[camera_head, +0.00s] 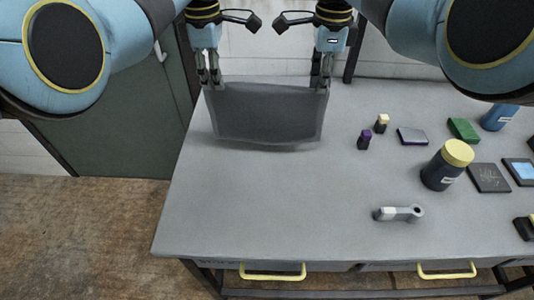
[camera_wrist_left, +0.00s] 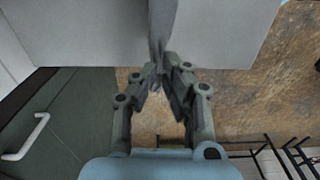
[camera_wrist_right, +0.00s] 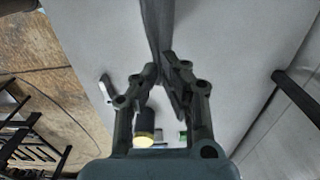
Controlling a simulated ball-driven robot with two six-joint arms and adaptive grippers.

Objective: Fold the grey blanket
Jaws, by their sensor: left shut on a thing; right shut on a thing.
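The grey blanket (camera_head: 268,113) hangs between my two grippers in the head view, its lower edge at or just above the far left part of the table. My left gripper (camera_head: 210,82) is shut on its upper left corner. My right gripper (camera_head: 321,84) is shut on its upper right corner. In the left wrist view the blanket (camera_wrist_left: 162,25) shows edge-on as a narrow strip running into the fingertips (camera_wrist_left: 160,72). In the right wrist view the blanket (camera_wrist_right: 157,30) also runs as a strip into the fingertips (camera_wrist_right: 162,70). Whether its lower edge touches the table I cannot tell.
The grey table (camera_head: 270,205) is clear in front of the blanket. To the right are a dark jar with a yellow lid (camera_head: 447,164), a grey-white tool (camera_head: 398,213), small bottles (camera_head: 364,139), a green block (camera_head: 463,130), a blue container (camera_head: 499,117) and flat dark boxes (camera_head: 489,178).

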